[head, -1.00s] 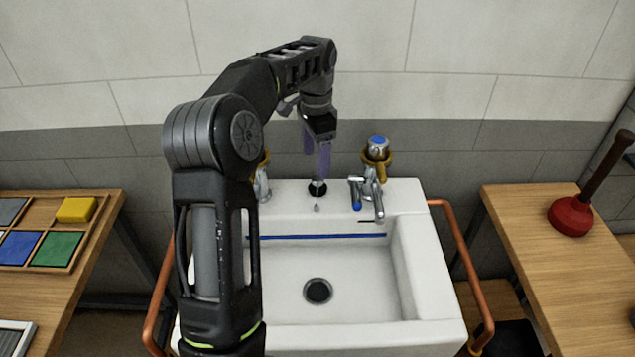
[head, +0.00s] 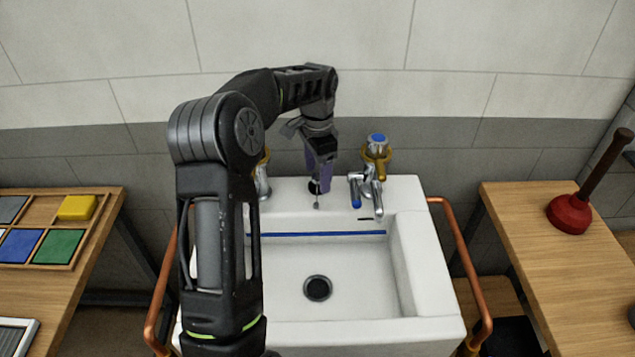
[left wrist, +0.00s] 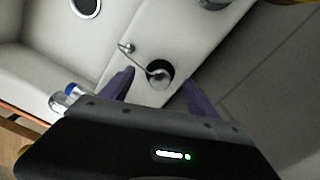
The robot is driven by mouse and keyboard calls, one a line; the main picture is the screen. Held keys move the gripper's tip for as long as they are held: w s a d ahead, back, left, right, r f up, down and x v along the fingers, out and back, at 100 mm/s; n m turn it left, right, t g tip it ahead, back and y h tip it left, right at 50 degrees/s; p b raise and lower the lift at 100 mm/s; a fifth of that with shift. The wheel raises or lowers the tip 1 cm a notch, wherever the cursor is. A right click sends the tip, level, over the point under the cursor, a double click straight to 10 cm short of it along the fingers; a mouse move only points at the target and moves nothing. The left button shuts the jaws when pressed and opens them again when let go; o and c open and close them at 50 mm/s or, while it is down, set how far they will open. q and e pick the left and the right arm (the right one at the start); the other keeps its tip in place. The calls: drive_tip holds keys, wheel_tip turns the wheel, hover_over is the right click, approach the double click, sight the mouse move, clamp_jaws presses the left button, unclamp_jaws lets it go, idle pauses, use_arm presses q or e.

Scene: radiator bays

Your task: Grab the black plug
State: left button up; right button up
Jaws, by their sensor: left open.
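The black plug (head: 313,188) sits on the back ledge of the white sink (head: 407,192), left of the tap. In the head view my gripper partly hides it. In the left wrist view the plug (left wrist: 160,70) is a dark disc with a metal fitting and a thin chain or link running to a small metal knob (left wrist: 125,48). My left gripper (head: 320,176) is open, its purple fingers pointing down just above the plug. In the left wrist view the fingertips (left wrist: 158,76) lie on either side of the plug, and nothing is held. My right gripper is not in view.
A tap with a blue-topped handle (head: 376,160) stands close to the right of the gripper, and another tap (head: 262,180) to its left. The tiled wall is behind. The basin with its drain (head: 317,288) is empty. Copper rails (head: 462,245) flank the sink.

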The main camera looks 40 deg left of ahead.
use_arm(q)
wheel_tip(320, 180, down, 2)
drive_tip(key=shift+c, duration=0.5)
drive_tip(key=c, duration=1.4)
